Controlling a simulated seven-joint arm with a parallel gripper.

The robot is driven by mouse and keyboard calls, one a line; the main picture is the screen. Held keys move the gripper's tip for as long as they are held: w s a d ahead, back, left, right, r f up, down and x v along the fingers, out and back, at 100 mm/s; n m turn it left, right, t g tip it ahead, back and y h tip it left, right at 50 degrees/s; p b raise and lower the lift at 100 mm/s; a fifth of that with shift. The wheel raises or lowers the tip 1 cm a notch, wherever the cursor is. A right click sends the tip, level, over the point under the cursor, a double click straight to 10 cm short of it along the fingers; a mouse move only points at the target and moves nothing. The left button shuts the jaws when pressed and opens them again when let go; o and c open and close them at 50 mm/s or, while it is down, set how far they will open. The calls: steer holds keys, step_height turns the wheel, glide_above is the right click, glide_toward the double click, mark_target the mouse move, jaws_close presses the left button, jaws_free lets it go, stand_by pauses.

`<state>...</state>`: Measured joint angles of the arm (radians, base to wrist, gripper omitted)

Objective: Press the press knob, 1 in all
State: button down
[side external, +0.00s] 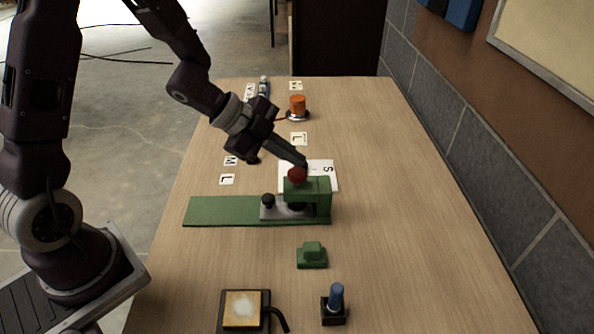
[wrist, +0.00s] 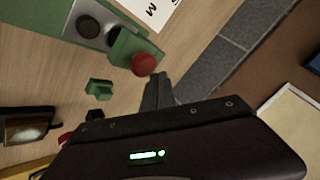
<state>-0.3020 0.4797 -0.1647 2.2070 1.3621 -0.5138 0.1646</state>
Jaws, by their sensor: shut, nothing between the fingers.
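The press knob (side external: 297,175) is a red ball on top of a green press (side external: 318,192) that stands on a long green base (side external: 225,211). In the wrist view the red knob (wrist: 144,64) sits at the end of the green block. My gripper (side external: 303,163) is shut and empty, tilted down with its fingertips right by the top of the knob. In the wrist view the fingertips (wrist: 158,76) appear just beside the knob. I cannot tell whether they touch it.
Behind stands an orange cylinder (side external: 298,105) on a round base. In front are a small green block (side external: 312,254), a blue peg in a dark holder (side external: 336,300) and a dark-framed plate (side external: 243,309). Letter cards (side external: 299,139) lie around. The table's right side is clear.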

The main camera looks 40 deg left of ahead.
mark_target(292, 172)
steer(key=shift+f, duration=0.15)
steer(key=shift+f, duration=0.25)
steer(key=shift+f, duration=0.95)
stand_by(0.9)
steer(key=shift+r, duration=1.35)
steer(key=shift+r, duration=2.55)
